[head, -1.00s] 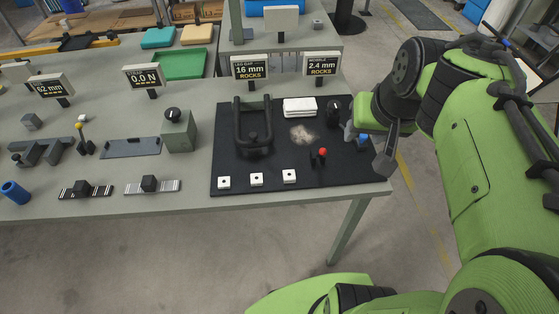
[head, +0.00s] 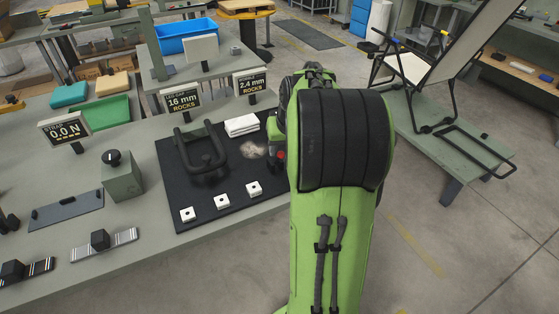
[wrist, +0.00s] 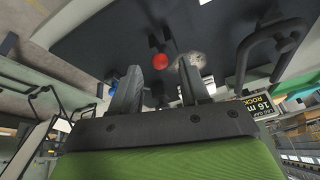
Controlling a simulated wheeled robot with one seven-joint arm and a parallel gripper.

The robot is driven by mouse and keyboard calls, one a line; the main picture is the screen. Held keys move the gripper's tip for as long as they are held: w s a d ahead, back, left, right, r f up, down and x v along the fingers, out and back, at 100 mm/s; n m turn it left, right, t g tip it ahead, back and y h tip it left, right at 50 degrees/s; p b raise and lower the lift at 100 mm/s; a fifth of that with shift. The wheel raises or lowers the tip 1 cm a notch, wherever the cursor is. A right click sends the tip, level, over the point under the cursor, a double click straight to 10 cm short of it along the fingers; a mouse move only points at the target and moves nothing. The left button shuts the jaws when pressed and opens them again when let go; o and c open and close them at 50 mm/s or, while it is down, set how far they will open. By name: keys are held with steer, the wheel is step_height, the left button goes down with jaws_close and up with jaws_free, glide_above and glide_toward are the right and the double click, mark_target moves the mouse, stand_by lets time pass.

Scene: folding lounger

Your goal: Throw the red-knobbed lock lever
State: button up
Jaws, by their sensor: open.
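The red knob of the lock lever (head: 281,155) shows in the head view at the left edge of my arm, near the right side of the black mat (head: 176,212). Its stem is mostly hidden there. In the wrist view the red knob (wrist: 160,61) appears between the tips of my gripper (wrist: 160,76), near their level in the picture. The fingers are spread apart, with nothing held. I cannot tell how far the knob is from the fingertips. My gripper is hidden behind my arm in the head view.
A blue knob (wrist: 113,91) is beside the left finger. A folding lounger (head: 440,60) stands on a low table at right.

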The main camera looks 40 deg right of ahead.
mark_target(281, 153)
steer(key=b+x, duration=0.1)
steer(key=x, duration=0.3)
steer(key=shift+w+f, duration=0.15)
steer(key=shift+f, duration=0.2)
jaws_close()
